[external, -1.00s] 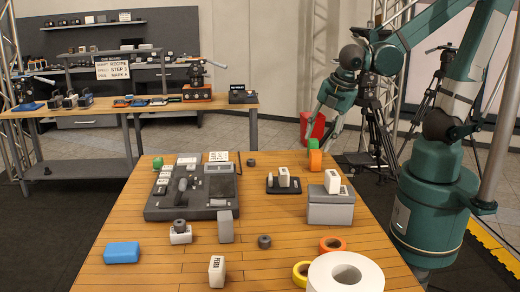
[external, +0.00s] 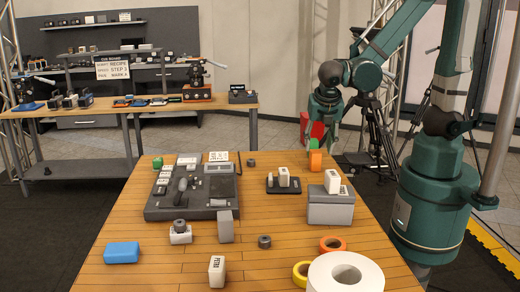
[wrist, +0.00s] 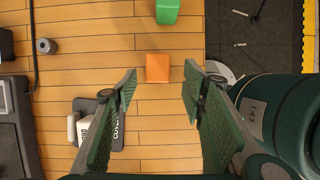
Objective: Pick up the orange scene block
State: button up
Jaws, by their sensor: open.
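The orange block (external: 315,160) stands near the far right edge of the wooden table in the external view. In the wrist view the orange block (wrist: 157,68) lies just beyond the fingertips, about midway between them. My gripper (wrist: 160,82) is open and empty, with its two green fingers on either side of the line to the block. In the external view my gripper (external: 324,118) hangs at the table's far right, above the block. A green block (external: 313,145) is just behind the orange one; it also shows in the wrist view (wrist: 167,11), apart from it.
A black tray (external: 271,189) with white blocks and a grey box (external: 331,212) with a white block on it stand nearer the camera. A dark console (external: 190,211) is at the left. Bare planks surround the orange block; the table edge is close on its right.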

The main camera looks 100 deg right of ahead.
aim_at(315, 159)
jog(key=shift+f, duration=0.1)
jog(key=shift+x, duration=1.2)
jog(key=shift+f, duration=0.1)
jog(key=shift+w+b+x, duration=0.2)
jog(key=shift+b+x, duration=0.5)
jog(key=shift+x, duration=1.8)
jog(key=shift+a, duration=0.15)
jog(key=c, duration=1)
